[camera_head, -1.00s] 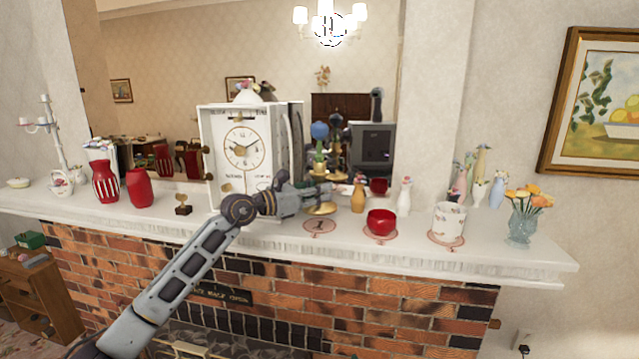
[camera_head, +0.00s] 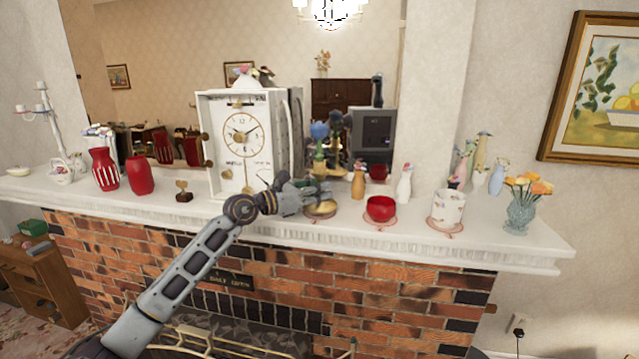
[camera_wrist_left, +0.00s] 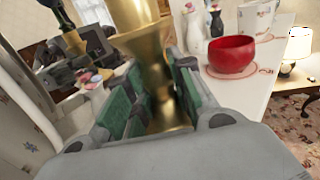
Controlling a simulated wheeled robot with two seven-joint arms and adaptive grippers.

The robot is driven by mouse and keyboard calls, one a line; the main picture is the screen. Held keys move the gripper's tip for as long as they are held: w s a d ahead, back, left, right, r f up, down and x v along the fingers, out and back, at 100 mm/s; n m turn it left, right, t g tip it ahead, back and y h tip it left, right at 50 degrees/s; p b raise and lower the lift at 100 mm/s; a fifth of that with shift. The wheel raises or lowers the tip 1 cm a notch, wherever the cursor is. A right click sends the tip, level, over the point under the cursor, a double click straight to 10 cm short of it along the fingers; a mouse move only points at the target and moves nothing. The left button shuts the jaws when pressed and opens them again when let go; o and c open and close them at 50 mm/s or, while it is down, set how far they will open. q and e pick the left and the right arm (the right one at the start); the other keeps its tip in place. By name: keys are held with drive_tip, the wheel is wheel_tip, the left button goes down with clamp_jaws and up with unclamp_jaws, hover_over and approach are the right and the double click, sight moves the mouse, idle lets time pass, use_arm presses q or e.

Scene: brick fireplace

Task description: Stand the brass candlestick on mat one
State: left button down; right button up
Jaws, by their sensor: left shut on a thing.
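The brass candlestick is held by my left gripper (camera_head: 312,192). Its round brass base (camera_head: 321,209) shows below the fingers in the head view, at the front of the white mantel, over the place of mat one. The mat is almost wholly covered by the base. Base and mat look touching or very close; I cannot tell which. In the left wrist view the brass stem (camera_wrist_left: 148,55) stands between the green finger pads (camera_wrist_left: 187,90), which are shut on it. The candlestick looks roughly upright. My right gripper is not in view.
A white clock (camera_head: 243,140) stands close on the left. An orange vase (camera_head: 358,183) and a red bowl (camera_head: 381,208) on a mat are close on the right. A white patterned cup (camera_head: 447,210) stands farther right. The mantel (camera_head: 285,226) has a front edge.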

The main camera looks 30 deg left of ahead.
use_arm(q)
drive_tip(key=shift+f, duration=0.6)
drive_tip(key=c, duration=1.5)
unclamp_jaws()
drive_tip(key=shift+f, duration=0.3)
drive_tip(key=shift+c, duration=0.2)
drive_tip(key=o, duration=0.3)
drive_tip(key=shift+s, duration=0.1)
drive_tip(key=shift+r, duration=0.15)
drive_tip(key=shift+b+v, duration=0.95)
drive_tip(key=shift+v, duration=1.65)
drive_tip(key=b+v, duration=0.2)
drive_tip(key=v, duration=0.4)
drive_tip(key=shift+s+a, duration=0.2)
drive_tip(key=shift+s, duration=0.1)
